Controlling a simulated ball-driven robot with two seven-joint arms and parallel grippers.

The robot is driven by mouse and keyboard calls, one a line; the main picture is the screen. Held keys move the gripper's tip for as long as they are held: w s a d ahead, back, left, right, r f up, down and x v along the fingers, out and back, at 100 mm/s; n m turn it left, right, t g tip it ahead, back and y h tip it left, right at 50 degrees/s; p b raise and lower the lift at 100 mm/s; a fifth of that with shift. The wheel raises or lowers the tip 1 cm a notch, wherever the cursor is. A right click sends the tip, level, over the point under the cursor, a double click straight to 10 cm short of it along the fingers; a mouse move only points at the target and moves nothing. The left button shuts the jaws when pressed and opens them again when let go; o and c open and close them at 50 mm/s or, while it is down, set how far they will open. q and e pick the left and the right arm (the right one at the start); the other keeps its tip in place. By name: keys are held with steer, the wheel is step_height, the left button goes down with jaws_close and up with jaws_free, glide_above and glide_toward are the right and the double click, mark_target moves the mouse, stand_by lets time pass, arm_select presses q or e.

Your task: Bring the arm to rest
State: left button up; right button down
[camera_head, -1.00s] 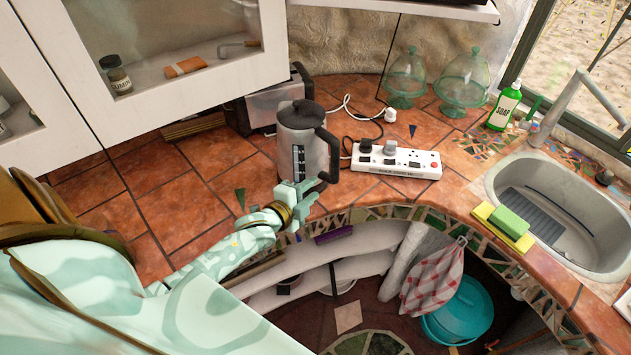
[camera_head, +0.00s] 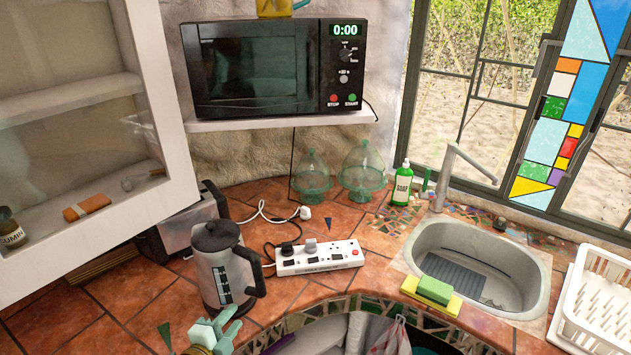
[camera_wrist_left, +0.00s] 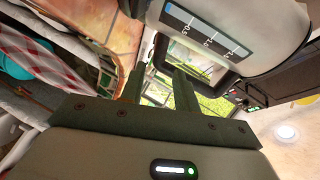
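My left gripper (camera_head: 222,323) is at the bottom edge of the head view, just in front of the grey kettle (camera_head: 210,275) with its black lid and handle. In the left wrist view its two dark fingers (camera_wrist_left: 160,78) stand apart with nothing held between them. The kettle's body also shows at the top right of that view (camera_wrist_left: 255,22), its dark handle (camera_wrist_left: 231,78) beyond the fingertips. Most of my left arm is below the head view. My right gripper is in neither view.
A white power strip (camera_head: 320,258) with plugs lies right of the kettle, a toaster (camera_head: 180,226) behind it. A sponge (camera_head: 434,290) sits by the sink (camera_head: 535,268). A microwave (camera_head: 275,70) stands on the shelf above. A cabinet (camera_head: 165,60) overhangs the left counter.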

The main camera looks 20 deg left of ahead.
arm_select(q)
steer(key=s+d+r+n+g+y, duration=0.1)
steer(key=s+r+n+g+y, duration=0.25)
steer(key=s, duration=0.55)
steer(key=s+d+r+n+g+y, duration=0.1)
steer(key=s+r+n+g+y, duration=0.1)
steer(key=s+r+n+g, duration=0.45)
steer(key=s+d+f+m+g+h+b, duration=0.1)
steer(key=s+d+f+b, duration=0.15)
steer(key=f, duration=1.35)
steer(key=s+d+f+h+b, duration=0.2)
steer(key=s+f+b, duration=0.1)
steer(key=f, duration=1.4)
steer(key=s+f+n+g+h+b, duration=0.1)
steer(key=s+f+n+g+b, duration=0.2)
steer(key=s+f, duration=1.7)
steer(key=f+b, duration=0.1)
steer(key=b, duration=0.1)
steer(key=shift+a+f+b, duration=0.25)
steer(key=shift+f+b, duration=0.1)
steer(key=shift+f, duration=0.05)
steer(key=shift+s+h, duration=0.1)
steer(key=shift+h, duration=0.15)
